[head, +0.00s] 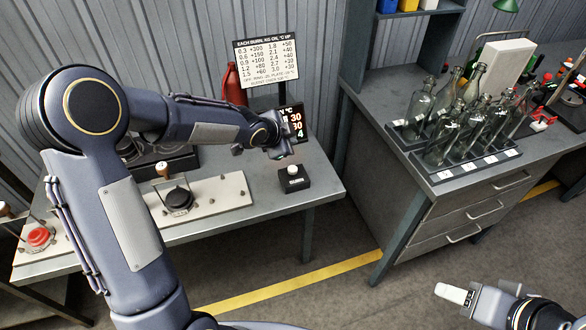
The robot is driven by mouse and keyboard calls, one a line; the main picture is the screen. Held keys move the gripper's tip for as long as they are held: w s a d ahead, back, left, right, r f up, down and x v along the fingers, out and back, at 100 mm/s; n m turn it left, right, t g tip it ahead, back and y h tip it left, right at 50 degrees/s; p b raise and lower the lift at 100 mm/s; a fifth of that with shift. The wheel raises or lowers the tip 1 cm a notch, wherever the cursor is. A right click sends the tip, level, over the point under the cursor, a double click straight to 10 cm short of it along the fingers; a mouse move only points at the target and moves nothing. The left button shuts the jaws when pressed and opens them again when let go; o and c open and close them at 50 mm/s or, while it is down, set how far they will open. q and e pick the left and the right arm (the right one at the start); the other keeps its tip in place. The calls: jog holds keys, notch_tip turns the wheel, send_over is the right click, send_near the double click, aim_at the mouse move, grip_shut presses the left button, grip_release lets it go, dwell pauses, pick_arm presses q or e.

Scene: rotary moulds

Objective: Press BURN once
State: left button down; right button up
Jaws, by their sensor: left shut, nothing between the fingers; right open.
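A small black box (294,184) with a white round button (293,171) on top stands near the right end of the left table. Its front label is too small to read. My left gripper (288,152) is shut and empty, just above the button and a little to its left, apparently apart from it. A dark display (297,122) behind it shows 30, 30 and 4 in lit digits, partly hidden by my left gripper. My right gripper (456,294) is open and empty at the lower right, over the floor.
A sign (266,60) about burns and a red bottle (231,84) stand behind my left arm. Rotary moulds, one black (178,198) and one red (39,237), sit on the left table. Glass bottles (445,140) fill a rack on the right bench. A floor gap separates table and bench.

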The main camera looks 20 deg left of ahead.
aim_at(290, 171)
pick_arm(q)
notch_tip(290, 171, down, 8)
jog(key=b, duration=0.6)
jog(key=shift+r, duration=0.1)
jog(key=shift+f+b, duration=0.4)
jog(key=shift+b, duration=0.2)
dwell(1.1)
jog(key=shift+f+b, duration=0.35)
jog(key=shift+b, duration=0.05)
jog(key=shift+f+b, duration=0.5)
dwell(0.6)
jog(key=shift+r, duration=0.1)
jog(key=shift+r+p, duration=0.7)
jog(key=shift+r, duration=0.1)
